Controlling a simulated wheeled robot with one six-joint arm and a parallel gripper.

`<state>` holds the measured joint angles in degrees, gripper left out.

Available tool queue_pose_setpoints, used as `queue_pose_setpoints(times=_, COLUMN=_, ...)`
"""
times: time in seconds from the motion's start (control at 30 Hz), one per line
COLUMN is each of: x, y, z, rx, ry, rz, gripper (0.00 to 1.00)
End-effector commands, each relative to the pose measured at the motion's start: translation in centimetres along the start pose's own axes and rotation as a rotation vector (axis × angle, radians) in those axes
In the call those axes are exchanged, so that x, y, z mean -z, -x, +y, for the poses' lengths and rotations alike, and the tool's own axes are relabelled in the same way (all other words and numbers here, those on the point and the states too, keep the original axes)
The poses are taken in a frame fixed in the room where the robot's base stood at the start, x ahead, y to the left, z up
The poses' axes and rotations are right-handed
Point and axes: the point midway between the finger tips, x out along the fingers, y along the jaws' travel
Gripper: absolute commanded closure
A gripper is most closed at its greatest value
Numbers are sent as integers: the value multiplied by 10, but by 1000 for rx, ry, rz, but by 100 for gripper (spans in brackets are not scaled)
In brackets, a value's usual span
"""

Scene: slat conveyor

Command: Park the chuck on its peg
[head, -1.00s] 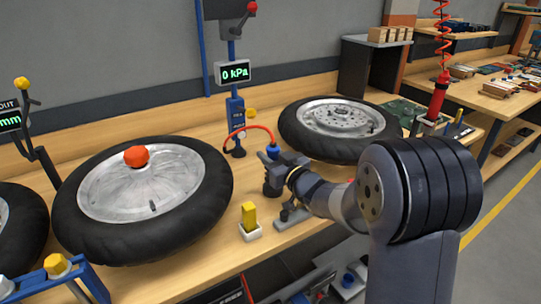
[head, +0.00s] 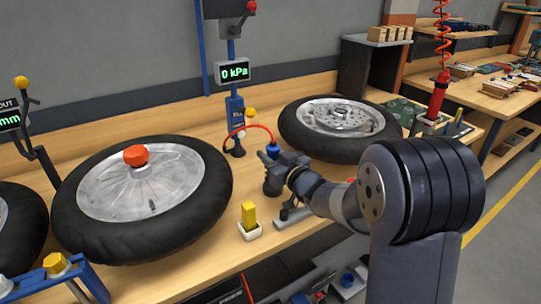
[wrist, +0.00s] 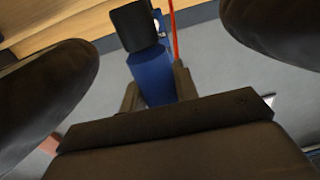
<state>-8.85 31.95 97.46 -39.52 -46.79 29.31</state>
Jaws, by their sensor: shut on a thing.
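The blue chuck (head: 273,149) is at my gripper (head: 272,160), at the end of a red hose in the head view. In the wrist view the blue chuck body (wrist: 152,74) stands between the two fingers of my gripper (wrist: 157,90), which are shut on it. A black end piece (wrist: 134,26) shows beyond the blue body; I cannot tell whether it belongs to the chuck. The gripper is above the bench between the two wheels. I cannot make out the peg for certain.
A wheel with a red knob (head: 135,155) lies left on the bench, another wheel (head: 340,128) lies behind right. A blue post (head: 235,110) carries a 0 kPa display (head: 233,72). A yellow block (head: 249,215) stands in a white holder near the front edge.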

Motion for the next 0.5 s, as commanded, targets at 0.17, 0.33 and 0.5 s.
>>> queue_pose_setpoints(times=0.17, x=-2, y=0, z=0, rx=0, ry=0, rz=1, gripper=100)
queue_pose_setpoints(times=0.33, x=-5, y=0, z=0, rx=0, ry=0, rz=1, gripper=100)
queue_pose_setpoints(times=0.5, x=-6, y=0, z=0, rx=0, ry=0, rz=0, gripper=100)
